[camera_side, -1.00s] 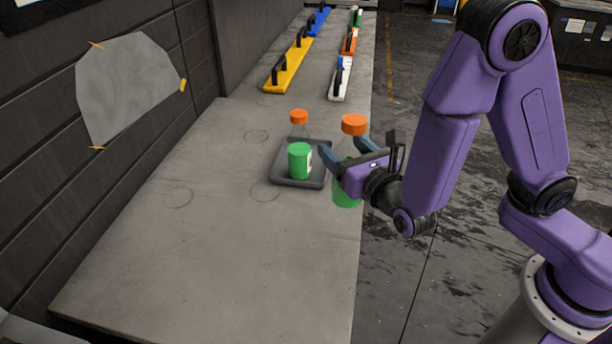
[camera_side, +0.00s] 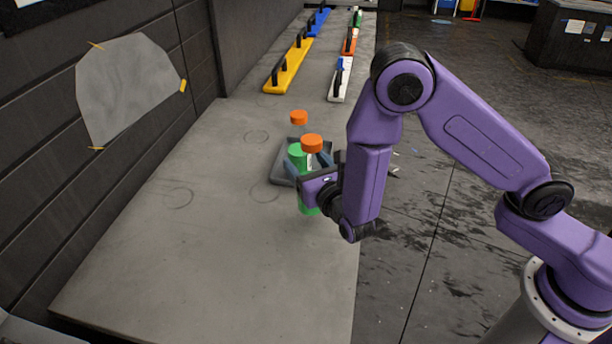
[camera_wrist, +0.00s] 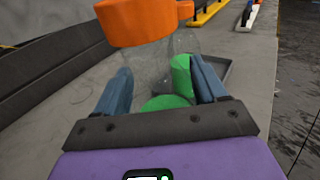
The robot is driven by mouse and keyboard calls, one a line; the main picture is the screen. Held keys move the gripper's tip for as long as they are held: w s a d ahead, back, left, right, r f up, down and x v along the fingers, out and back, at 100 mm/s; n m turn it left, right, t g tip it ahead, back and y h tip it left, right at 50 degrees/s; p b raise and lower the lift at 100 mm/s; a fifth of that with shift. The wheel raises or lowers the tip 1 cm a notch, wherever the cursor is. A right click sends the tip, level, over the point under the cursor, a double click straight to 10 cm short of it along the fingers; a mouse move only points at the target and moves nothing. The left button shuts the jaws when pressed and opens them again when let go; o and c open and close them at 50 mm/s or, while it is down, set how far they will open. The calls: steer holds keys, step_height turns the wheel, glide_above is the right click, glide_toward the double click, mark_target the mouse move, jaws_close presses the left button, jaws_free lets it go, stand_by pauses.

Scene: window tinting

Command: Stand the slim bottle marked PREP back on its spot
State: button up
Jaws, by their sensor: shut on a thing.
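My gripper (camera_side: 310,164) is shut on a clear bottle (camera_side: 311,144) with an orange cap and green contents. The held bottle is upright, in front of the dark tray in the side view. Its cap and clear shoulder fill the upper wrist view (camera_wrist: 145,22), between the two blue fingers. A second orange-capped bottle (camera_side: 299,118) with green contents stands in the dark tray (camera_side: 281,171), partly hidden behind the held one. No lettering is readable, so I cannot tell which is marked PREP. Faint rings (camera_side: 264,191) mark the bench, left of the held bottle.
More rings lie at the bench's left (camera_side: 178,197) and behind (camera_side: 256,136). A yellow tool (camera_side: 288,68) and a white tool (camera_side: 340,82) lie farther back. The near bench (camera_side: 220,270) is clear. The wall is at the left; the bench's right edge drops to floor.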

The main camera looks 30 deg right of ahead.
steer(key=shift+w+a+f, duration=0.1)
steer(key=shift+w+f, duration=0.05)
steer(key=shift+f, duration=1.6)
steer(key=shift+f, duration=0.1)
steer(key=o, duration=1.2)
